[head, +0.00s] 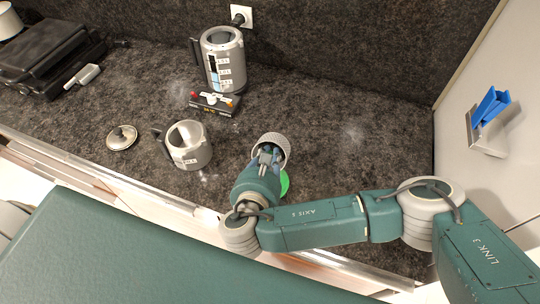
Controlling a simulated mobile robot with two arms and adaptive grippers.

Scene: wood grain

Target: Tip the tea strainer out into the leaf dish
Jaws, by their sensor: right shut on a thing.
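My right gripper (265,158) is shut on the tea strainer (273,141), a grey cup with a perforated wall, and holds it over the counter. The strainer looks tilted, with its open side partly toward the gripper; its contents cannot be made out. A bright green dish (285,183), which looks like the leaf dish, shows only as a sliver beside my right wrist, near the front edge of the counter. My gripper and wrist hide most of it. I cannot tell how far the strainer is above the dish. My left gripper is not in view.
A metal pot (188,146) with a dark handle stands left of the strainer, its lid (122,137) lying farther left. A kettle (223,62) stands behind a small control box (215,103). A black grill (42,58) is at far left. The counter (350,130) is clear toward the right wall.

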